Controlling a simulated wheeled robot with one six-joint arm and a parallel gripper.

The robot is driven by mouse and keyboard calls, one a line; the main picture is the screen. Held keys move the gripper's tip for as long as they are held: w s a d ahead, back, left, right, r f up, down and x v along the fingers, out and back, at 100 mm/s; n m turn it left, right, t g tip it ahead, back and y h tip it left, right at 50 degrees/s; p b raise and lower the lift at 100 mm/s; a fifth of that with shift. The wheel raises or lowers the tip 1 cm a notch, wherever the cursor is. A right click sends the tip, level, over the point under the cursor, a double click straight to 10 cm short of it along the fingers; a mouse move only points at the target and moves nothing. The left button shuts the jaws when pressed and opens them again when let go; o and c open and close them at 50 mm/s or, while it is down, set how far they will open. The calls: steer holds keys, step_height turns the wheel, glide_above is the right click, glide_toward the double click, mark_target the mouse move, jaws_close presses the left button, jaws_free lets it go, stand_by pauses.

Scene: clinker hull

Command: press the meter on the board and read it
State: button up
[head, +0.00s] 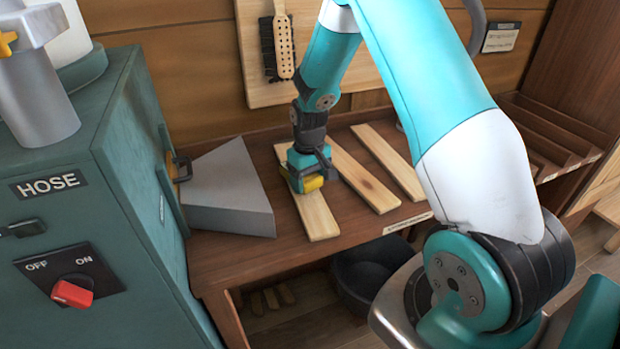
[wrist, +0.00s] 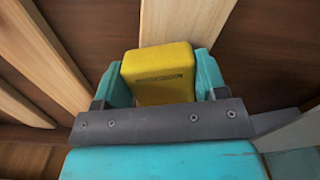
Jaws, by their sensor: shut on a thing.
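My gripper (head: 308,180) is shut on a yellow meter (head: 314,183) above the leftmost pale board on the bench. In the wrist view the meter (wrist: 158,75) sits between the two teal fingers, with dark markings on its face too small to read. The leftmost board (head: 320,218) lies flat, its near end showing past the gripper. In the wrist view this board (wrist: 188,18) runs behind the meter. I cannot tell whether the meter touches the board. No display or reading shows.
Two more pale boards, a middle one (head: 367,182) and a right one (head: 390,160), lie to the right. A grey wedge-shaped block (head: 228,195) stands close on the left. A teal cabinet (head: 140,190) fills the left side. A dark tub (head: 365,270) sits below the bench.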

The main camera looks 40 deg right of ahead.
mark_target(309, 177)
step_height(309, 177, up, 8)
steer(key=p, duration=0.6)
steer(key=shift+p, duration=0.35)
stand_by(0.7)
